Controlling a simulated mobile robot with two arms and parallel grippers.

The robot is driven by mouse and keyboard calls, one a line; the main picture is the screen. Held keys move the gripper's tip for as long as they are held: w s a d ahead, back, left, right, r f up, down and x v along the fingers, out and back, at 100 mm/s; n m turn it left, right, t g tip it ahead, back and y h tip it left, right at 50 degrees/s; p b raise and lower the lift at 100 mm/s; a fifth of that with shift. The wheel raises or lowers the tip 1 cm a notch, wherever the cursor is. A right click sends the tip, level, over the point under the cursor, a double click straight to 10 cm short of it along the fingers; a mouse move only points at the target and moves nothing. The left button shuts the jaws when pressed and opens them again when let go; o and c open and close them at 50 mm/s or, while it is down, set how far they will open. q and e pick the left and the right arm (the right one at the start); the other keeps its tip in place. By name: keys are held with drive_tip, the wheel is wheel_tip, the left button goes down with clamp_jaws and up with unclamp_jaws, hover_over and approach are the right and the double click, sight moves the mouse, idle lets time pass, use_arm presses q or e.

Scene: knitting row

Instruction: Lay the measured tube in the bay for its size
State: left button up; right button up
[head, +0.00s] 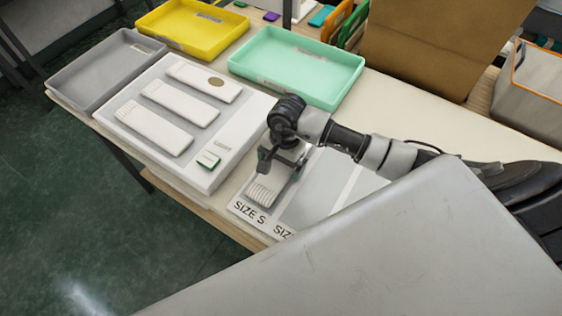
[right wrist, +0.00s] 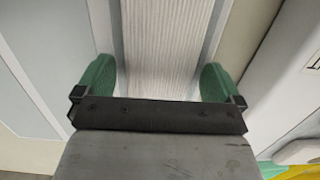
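A white ribbed tube (head: 262,191) lies in the bay marked SIZE S at the left end of the sorting board (head: 240,209). In the right wrist view the tube (right wrist: 165,35) runs lengthwise between my green fingers. My right gripper (head: 268,168) is low over the tube and hides its far part. Its fingers (right wrist: 156,80) stand apart, one on each side, with a gap to the tube. The neighbouring bay (head: 312,192) looks empty where it shows; its label is partly cut off. My left gripper is not in view.
A white board (head: 226,138) with several long white pieces lies left of the bays. Grey (head: 72,90), yellow (head: 175,33) and mint (head: 335,88) trays stand behind. A large grey panel (head: 400,265) covers the front right. A brown box (head: 440,45) stands at the back.

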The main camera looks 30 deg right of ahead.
drive_tip(key=shift+r, duration=0.25)
drive_tip(key=shift+w+r, duration=0.1)
drive_tip(key=shift+r, duration=0.2)
wheel_tip(320, 180, up, 11)
drive_tip(key=d+b, duration=0.1)
drive_tip(key=shift+w+d+b, duration=0.25)
drive_tip(key=shift+w+b, duration=0.1)
drive_tip(key=shift+b, duration=0.05)
drive_tip(key=shift+s, duration=0.1)
